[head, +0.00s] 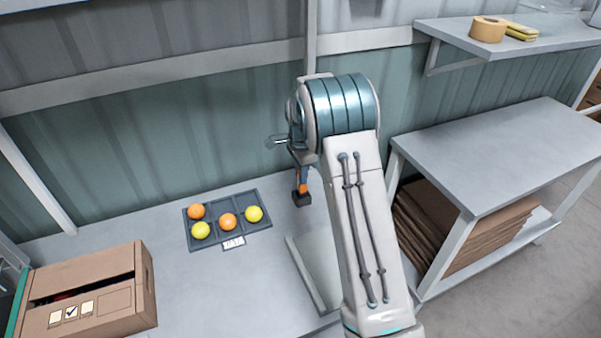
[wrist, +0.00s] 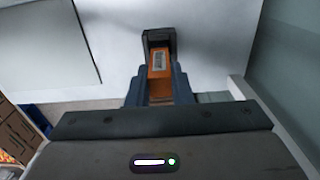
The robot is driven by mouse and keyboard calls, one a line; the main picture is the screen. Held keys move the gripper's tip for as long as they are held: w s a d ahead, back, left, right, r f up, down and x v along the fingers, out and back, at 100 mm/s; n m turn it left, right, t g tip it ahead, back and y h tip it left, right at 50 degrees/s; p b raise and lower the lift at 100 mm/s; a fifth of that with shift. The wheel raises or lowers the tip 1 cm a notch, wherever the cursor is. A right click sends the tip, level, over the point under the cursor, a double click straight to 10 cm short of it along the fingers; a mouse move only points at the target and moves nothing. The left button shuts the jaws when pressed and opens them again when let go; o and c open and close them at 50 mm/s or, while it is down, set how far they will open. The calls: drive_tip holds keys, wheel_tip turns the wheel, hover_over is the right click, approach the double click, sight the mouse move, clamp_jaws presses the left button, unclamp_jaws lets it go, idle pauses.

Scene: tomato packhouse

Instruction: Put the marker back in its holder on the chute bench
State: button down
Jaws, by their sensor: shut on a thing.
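The marker (wrist: 159,64) is orange with a pale printed label. It sits between the two fingers of my gripper (wrist: 156,82), which is shut on it. The holder (wrist: 158,37), a small dark block, is at the marker's far end in the wrist view. In the head view the holder (head: 302,198) stands on the chute bench (head: 190,290) near the wall, with the orange of the marker (head: 303,187) right above it, pointing down under my gripper (head: 302,176). I cannot tell how deep the marker is in the holder. My arm hides the bench to the right.
A dark tray (head: 215,225) with orange and yellow tomatoes lies left of the holder. A cardboard box (head: 115,308) stands at the front left. A pale panel (head: 305,275) lies in front of the holder. A side table (head: 500,150) with flat cardboard (head: 430,225) is at right.

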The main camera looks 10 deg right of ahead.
drive_tip(key=shift+f+b, duration=0.65)
drive_tip(key=shift+f, duration=0.5)
drive_tip(key=c, duration=1.2)
unclamp_jaws()
drive_tip(key=c, duration=0.3)
drive_tip(key=shift+c, duration=0.2)
drive_tip(key=shift+r, duration=0.1)
drive_tip(key=shift+r+p, duration=2.25)
drive_tip(key=shift+r, duration=1.25)
